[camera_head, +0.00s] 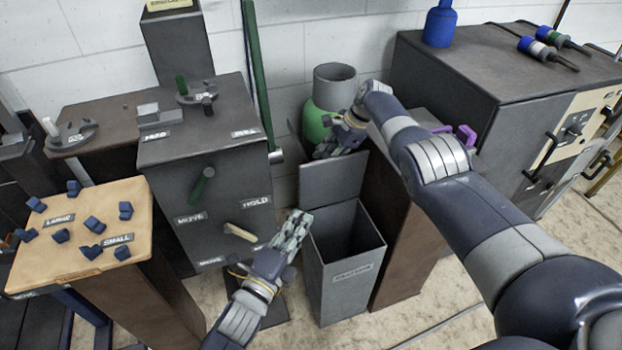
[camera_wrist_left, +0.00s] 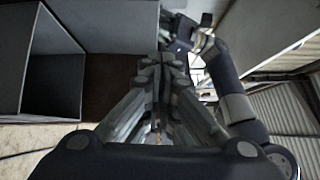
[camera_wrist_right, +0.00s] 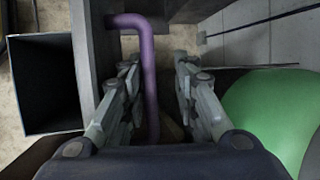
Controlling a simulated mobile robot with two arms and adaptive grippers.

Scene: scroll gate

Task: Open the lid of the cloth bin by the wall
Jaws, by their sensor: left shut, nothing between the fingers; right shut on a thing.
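The cloth bin (camera_head: 345,290) is a tall grey box with a label on its front. Its lid (camera_head: 335,180) stands up at the back edge, and the dark inside shows. My right gripper (camera_head: 328,148) is behind the top of the lid. In the right wrist view its fingers (camera_wrist_right: 155,85) are around a purple handle (camera_wrist_right: 148,75) beside the grey lid panel (camera_wrist_right: 90,50). The bin's mouth (camera_wrist_right: 40,85) shows at the left there. My left gripper (camera_head: 295,230) is shut and empty, left of the bin; its closed fingers show in the left wrist view (camera_wrist_left: 160,70).
A green and grey container (camera_head: 318,115) stands behind the lid by the wall. A dark machine block (camera_head: 205,155) with levers is left of the bin, a brown cabinet (camera_head: 400,240) right. A wooden-topped stand (camera_head: 80,260) holds several blue pieces.

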